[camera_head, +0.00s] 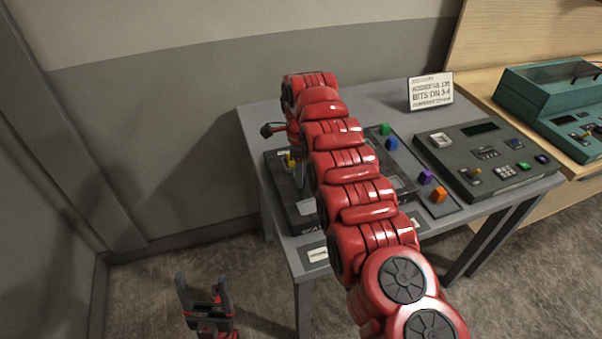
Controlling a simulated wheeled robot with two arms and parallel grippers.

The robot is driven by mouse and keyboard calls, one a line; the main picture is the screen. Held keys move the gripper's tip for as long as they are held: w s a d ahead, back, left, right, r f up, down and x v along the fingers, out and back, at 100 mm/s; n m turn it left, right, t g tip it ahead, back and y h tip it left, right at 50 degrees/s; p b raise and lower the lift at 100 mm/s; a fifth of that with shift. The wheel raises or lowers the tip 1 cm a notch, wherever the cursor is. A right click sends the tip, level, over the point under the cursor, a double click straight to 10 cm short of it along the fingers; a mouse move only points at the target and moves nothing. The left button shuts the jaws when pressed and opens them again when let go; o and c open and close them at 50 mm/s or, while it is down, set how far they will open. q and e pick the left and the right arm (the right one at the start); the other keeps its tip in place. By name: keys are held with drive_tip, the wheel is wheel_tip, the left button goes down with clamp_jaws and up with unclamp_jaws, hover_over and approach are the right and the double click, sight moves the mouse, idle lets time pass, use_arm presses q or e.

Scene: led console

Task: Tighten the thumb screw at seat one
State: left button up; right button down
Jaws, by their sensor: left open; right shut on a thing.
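A dark console (283,212) with part of a label at its front edge stands on the grey table, mostly covered by my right arm. A small yellow part (291,161) shows on it beside the arm. I cannot see the thumb screw or seat one clearly. My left gripper (204,300) is open and empty, low over the floor in front of the table.
Green (384,129), blue (392,144), purple (426,177) and orange (439,195) blocks lie right of my arm. A second dark console (480,160) and a sign (430,92) stand on the table (258,125). A teal box (545,95) is on the wooden bench.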

drive_tip(key=shift+w+r+m, duration=0.1)
drive_tip(key=shift+r+m, duration=0.05)
drive_tip(key=shift+m, duration=0.6)
drive_tip(key=shift+w+r+m, duration=0.1)
drive_tip(key=shift+m, duration=0.65)
drive_tip(key=c, duration=0.8)
unclamp_jaws()
drive_tip(key=shift+o, duration=1)
drive_tip(key=shift+s+f, duration=0.1)
drive_tip(key=shift+f, duration=0.05)
